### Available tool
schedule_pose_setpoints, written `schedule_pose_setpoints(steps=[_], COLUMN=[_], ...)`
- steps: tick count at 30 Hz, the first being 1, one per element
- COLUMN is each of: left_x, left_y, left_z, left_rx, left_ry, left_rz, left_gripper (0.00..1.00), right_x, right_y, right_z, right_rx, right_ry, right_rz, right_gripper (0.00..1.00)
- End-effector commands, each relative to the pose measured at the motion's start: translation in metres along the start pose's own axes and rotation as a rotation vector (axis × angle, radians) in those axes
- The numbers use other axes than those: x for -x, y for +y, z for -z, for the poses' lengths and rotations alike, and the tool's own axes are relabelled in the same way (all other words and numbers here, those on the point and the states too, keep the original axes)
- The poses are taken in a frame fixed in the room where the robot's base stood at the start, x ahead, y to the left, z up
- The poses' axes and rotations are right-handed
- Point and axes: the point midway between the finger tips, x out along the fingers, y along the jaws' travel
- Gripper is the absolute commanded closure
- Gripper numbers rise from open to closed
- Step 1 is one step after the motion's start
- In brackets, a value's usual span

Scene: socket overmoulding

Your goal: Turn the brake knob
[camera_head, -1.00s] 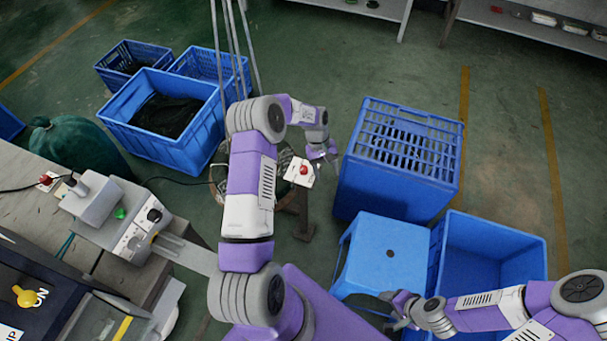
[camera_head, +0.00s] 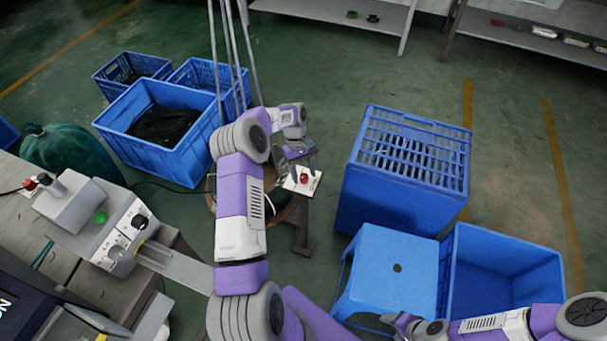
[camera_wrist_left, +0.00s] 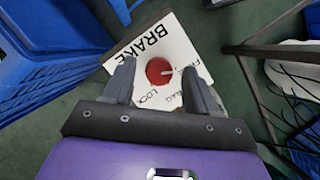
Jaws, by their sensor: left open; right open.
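The red brake knob (camera_head: 304,178) sits on a white plate (camera_head: 315,181) on a stand beside the blue crates. In the left wrist view the round knob (camera_wrist_left: 159,71) shows a pale pointer mark, and the plate (camera_wrist_left: 182,48) reads BRAKE and LOCK; other words are partly hidden. My left gripper (camera_head: 300,164) is open above the knob. In the left wrist view its fingers (camera_wrist_left: 157,68) appear on either side of the knob; I cannot tell whether they touch it. My right gripper (camera_head: 396,321) is open and empty near the blue stool.
A large upturned blue crate (camera_head: 405,190) stands right of the plate. A blue stool (camera_head: 392,265) and an open blue bin (camera_head: 505,285) are in front of it. Several blue bins (camera_head: 160,165) stand back left. A machine (camera_head: 105,225) with knobs stands at left.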

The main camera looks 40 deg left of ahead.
Motion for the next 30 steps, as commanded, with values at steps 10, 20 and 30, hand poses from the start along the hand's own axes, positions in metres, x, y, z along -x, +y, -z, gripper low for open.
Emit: schedule_pose_setpoints(steps=[10, 20, 30], left_x=[-0.0023, -0.0023, -0.0016], left_y=[0.0004, 0.0005, 0.0018], left_z=[-0.0003, -0.0003, -0.0009], left_rx=[-0.001, -0.001, -0.061], left_ry=[0.0, 0.0, 0.001], left_rz=[-0.001, -0.001, 0.024], left_gripper=[0.5, 0.97, 0.97], right_x=[-0.0006, -0.0006, 0.0036], right_y=[0.0001, 0.0002, -0.0014], right_z=[-0.0001, -0.0001, -0.0002], right_rx=[0.0, 0.0, 0.0], right_ry=[0.0, 0.0, 0.0], right_rz=[0.0, 0.0, 0.0], right_gripper=[0.41, 0.41, 0.41])
